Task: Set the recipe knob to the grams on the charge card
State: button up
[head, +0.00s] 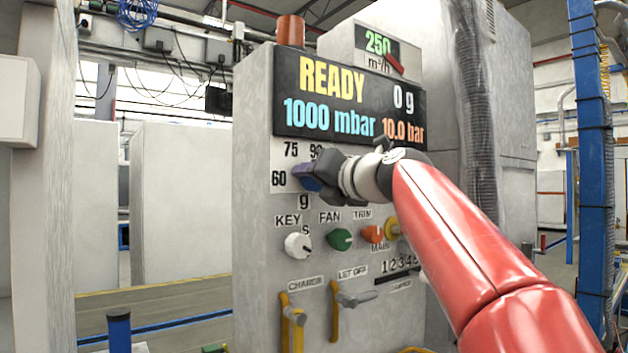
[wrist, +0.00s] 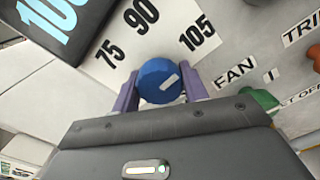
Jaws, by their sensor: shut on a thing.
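The recipe knob (wrist: 158,80) is round and blue with a short white mark. My gripper (wrist: 160,92) is shut on it, one purple finger on each side. The mark slants toward the upper right in the wrist view, on the 105 side; the exact setting is hard to tell. The white dial plate (wrist: 150,38) shows 75, 90 and 105. In the head view the knob (head: 305,177) shows in part and my gripper (head: 322,178) hides much of the dial, leaving 60, 75 and part of 90. I cannot make out a charge card in either view.
The display (head: 345,98) reads READY, 0 g, 1000 mbar and 10.0 bar. Below the dial are a white KEY knob (head: 298,245), a green FAN knob (head: 340,239) and an orange TRIM knob (head: 373,233). Yellow CHARGE (head: 291,318) and LET OFF (head: 335,310) levers sit lower.

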jog(key=shift+f+m, duration=0.2)
jog(key=shift+m, duration=0.1)
jog(key=o, duration=1)
jog(key=shift+r, duration=0.1)
jog(key=shift+s, duration=0.1)
jog(key=b+v, duration=0.1)
jog(key=v, duration=0.6)
jog(key=shift+s+d, duration=0.2)
jog(key=shift+s, duration=0.05)
